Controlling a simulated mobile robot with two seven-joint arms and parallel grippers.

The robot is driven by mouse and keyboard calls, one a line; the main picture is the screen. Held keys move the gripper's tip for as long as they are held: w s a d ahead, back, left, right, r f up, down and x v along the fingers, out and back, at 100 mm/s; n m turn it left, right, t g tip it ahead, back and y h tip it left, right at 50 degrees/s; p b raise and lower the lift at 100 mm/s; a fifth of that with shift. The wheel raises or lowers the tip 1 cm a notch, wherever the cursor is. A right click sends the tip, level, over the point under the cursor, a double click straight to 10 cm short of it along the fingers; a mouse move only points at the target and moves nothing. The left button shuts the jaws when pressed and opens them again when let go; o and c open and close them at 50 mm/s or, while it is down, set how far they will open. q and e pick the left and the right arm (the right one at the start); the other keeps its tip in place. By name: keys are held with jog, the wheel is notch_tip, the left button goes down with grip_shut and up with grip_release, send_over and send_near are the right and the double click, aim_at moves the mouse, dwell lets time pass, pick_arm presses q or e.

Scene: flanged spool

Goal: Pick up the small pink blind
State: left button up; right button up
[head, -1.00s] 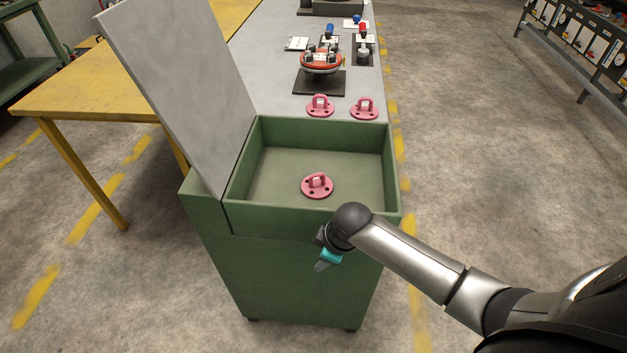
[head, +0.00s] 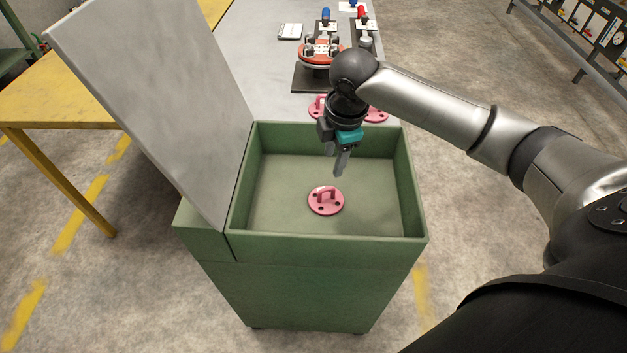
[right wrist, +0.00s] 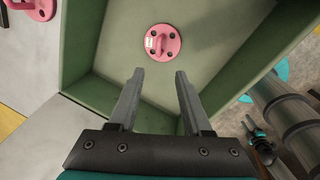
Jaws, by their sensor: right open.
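A small pink blind (head: 326,201), a round flange with bolt holes and a raised handle, lies on the floor of the open green bin (head: 327,250). Two more pink blinds (head: 376,115) sit on the grey bench behind, partly hidden by my right arm.
A grey lid (head: 150,95) stands tilted open at the bin's left. The bin's walls surround the blind, with bare floor around it. An orange-red flanged piece (head: 318,53) stands on a dark plate on the bench. A yellow table (head: 60,100) is at left.

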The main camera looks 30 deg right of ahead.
jog(key=b, duration=0.2)
send_near(327, 188)
jog(key=f, duration=0.3)
jog(key=w+f, duration=0.1)
jog(key=shift+d+f+b, duration=0.15)
jog(key=shift+f+b, duration=0.25)
jog(key=shift+f, duration=0.45)
jog(key=f+b, duration=0.1)
jog(key=f, duration=0.2)
jog(key=shift+w+f+b, duration=0.35)
jog(key=shift+b, duration=0.05)
jog(key=shift+w+f, duration=0.15)
jog(key=shift+f, duration=0.4)
pick_arm(q)
jog(key=f, duration=0.5)
jog(key=shift+s+d, duration=0.1)
jog(key=shift+s, duration=0.3)
pick_arm(e)
jog(key=shift+c, duration=0.2)
pick_arm(q)
jog(key=shift+s, duration=0.15)
pick_arm(e)
grip_shut()
